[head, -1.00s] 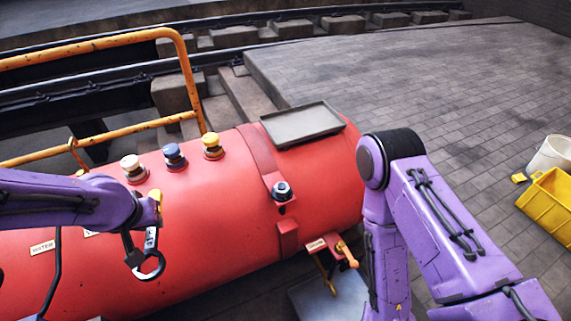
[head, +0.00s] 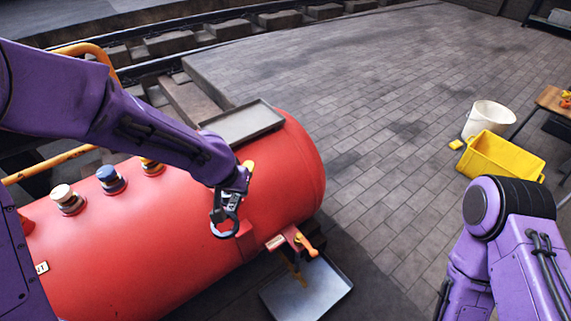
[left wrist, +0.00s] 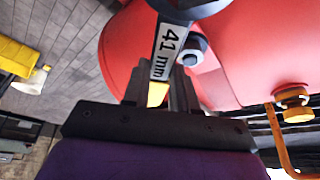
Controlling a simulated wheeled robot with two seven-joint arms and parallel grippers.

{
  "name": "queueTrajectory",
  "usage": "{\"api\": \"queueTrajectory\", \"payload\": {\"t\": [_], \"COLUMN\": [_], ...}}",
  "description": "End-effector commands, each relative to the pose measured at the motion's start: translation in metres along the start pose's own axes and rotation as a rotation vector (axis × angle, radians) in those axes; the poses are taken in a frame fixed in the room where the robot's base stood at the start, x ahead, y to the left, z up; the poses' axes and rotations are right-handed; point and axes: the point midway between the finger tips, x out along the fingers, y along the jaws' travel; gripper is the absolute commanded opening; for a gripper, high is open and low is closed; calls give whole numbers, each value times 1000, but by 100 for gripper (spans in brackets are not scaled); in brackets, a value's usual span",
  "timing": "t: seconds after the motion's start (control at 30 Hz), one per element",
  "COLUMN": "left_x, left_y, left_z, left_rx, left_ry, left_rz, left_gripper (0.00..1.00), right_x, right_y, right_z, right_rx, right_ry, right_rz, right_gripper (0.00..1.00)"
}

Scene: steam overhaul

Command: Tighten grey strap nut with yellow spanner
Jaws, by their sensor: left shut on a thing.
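My left gripper (head: 238,184) is shut on a spanner (head: 224,226) with a dark ring end and a yellow part at the grip. In the left wrist view the spanner's shank (left wrist: 169,50) carries a white "41 mm" label, and its ring end is cut off by the top edge. The grey strap nut (left wrist: 191,48) shows in that view on the red boiler, close beside the shank. The ring appears apart from the nut. In the head view the nut is hidden behind my left gripper and arm. My right gripper is out of view.
The red boiler (head: 130,245) bears a grey tray (head: 243,124), plus white (head: 66,197) and blue (head: 110,178) capped fittings. An orange-handled valve (head: 303,242) juts out above a floor tray (head: 310,290). A yellow crate (head: 500,158) and white bucket (head: 489,118) stand on open paving.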

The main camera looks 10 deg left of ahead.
Motion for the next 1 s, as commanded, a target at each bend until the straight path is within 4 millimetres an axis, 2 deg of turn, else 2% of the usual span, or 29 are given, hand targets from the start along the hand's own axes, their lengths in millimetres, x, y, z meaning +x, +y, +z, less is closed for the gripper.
{"api": "queueTrajectory", "payload": {"t": [0.17, 0.33, 0.47, 0.6, 0.7, 0.8, 1.0], "left_x": [-17, -23, -24, -18, -12, -6, 10], "left_y": [22, 46, 52, 46, 38, 32, 31], "left_z": [-22, -46, -60, -66, -65, -63, -56], "left_rx": [236, 597, 859, 1088, 1196, 1254, 1279], "left_ry": [-3, -1, 0, 0, 0, 1, 2], "left_rz": [108, 265, 371, 461, 502, 523, 531], "left_gripper": [0, 0, 0, 0, 0, 0, 0], "right_x": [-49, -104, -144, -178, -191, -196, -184], "right_y": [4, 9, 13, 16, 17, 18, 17], "right_z": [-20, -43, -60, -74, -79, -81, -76], "right_rx": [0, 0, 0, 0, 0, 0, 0], "right_ry": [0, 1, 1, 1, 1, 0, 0], "right_rz": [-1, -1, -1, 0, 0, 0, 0], "right_gripper": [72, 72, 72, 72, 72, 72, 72]}}
